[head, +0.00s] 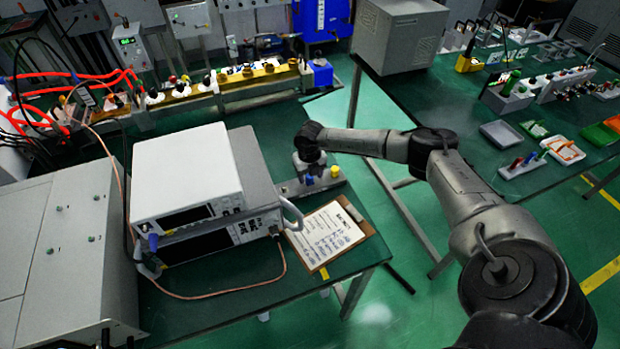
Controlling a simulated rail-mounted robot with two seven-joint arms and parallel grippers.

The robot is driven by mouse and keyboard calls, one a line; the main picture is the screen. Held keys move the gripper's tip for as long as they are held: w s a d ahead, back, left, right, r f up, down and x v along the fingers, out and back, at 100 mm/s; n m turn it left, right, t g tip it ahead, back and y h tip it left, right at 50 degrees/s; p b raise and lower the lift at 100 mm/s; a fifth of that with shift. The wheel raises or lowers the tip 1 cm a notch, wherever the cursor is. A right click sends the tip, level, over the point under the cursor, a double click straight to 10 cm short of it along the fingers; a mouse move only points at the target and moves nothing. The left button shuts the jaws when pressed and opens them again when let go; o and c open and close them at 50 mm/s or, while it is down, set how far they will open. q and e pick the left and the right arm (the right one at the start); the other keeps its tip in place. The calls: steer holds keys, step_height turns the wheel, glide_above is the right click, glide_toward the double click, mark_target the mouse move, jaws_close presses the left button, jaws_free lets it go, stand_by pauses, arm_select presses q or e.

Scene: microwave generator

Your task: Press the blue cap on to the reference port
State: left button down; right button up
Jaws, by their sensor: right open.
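My right gripper (308,160) points down over a small grey rack (291,188) beside the stacked instruments. It is open; its fingers are small and partly hidden by its own wrist. A blue cap (309,181) stands in the rack just below the fingers. I cannot tell whether they touch it. A yellow cap (335,171) stands in the rack to its right. The instruments are a white box (187,172) on a dark-fronted unit (222,233). A copper-coloured cable (283,262) runs from the front of the lower unit. I cannot make out which port is the reference port. My left gripper is not in view.
A clipboard with a printed sheet (328,236) lies right of the instruments, near the edge of the green table (230,311). A large grey cabinet (62,240) stands at the left. A second table (440,103) at the right holds trays and connectors.

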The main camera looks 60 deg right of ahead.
stand_by(0.7)
jaws_close()
stand_by(0.5)
steer(key=shift+r+p, duration=0.2)
steer(key=shift+p, duration=0.15)
steer(key=shift+r+p, duration=1.25)
steer(key=shift+r, duration=0.2)
steer(key=shift+r+p, duration=1.25)
steer(key=shift+r, duration=0.1)
